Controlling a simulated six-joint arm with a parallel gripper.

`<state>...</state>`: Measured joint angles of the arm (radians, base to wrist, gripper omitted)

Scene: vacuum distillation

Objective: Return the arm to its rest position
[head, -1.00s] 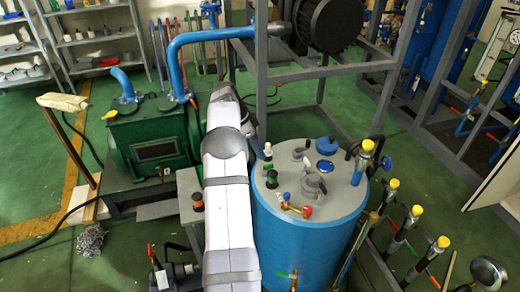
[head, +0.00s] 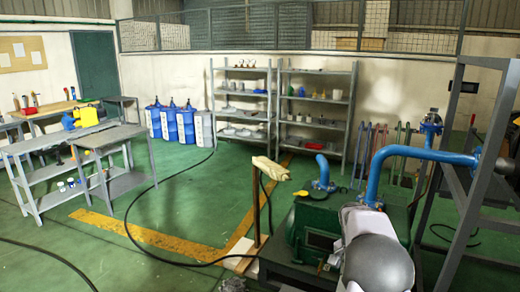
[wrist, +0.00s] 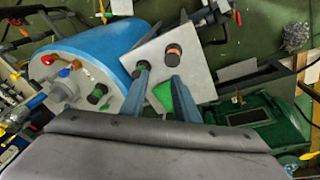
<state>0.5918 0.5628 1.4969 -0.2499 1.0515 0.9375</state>
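My arm (head: 375,262) shows at the bottom right of the head view, in front of the green pump; its gripper is outside that view. In the wrist view my gripper (wrist: 161,76) has its two fingers apart, with nothing visible held between them. The fingers point toward a grey plate (wrist: 190,82) with an orange-ringed black knob (wrist: 173,50) and a green-ringed one (wrist: 143,66). The left fingertip overlaps the green-ringed knob in the picture; I cannot tell whether they touch.
The blue tank (wrist: 92,46) with valves on its lid lies to the left in the wrist view. The green pump (head: 312,226), blue pipe (head: 420,155) and grey frame (head: 482,150) stand close to my arm. Open green floor (head: 190,205) lies left of the pump, crossed by a cable.

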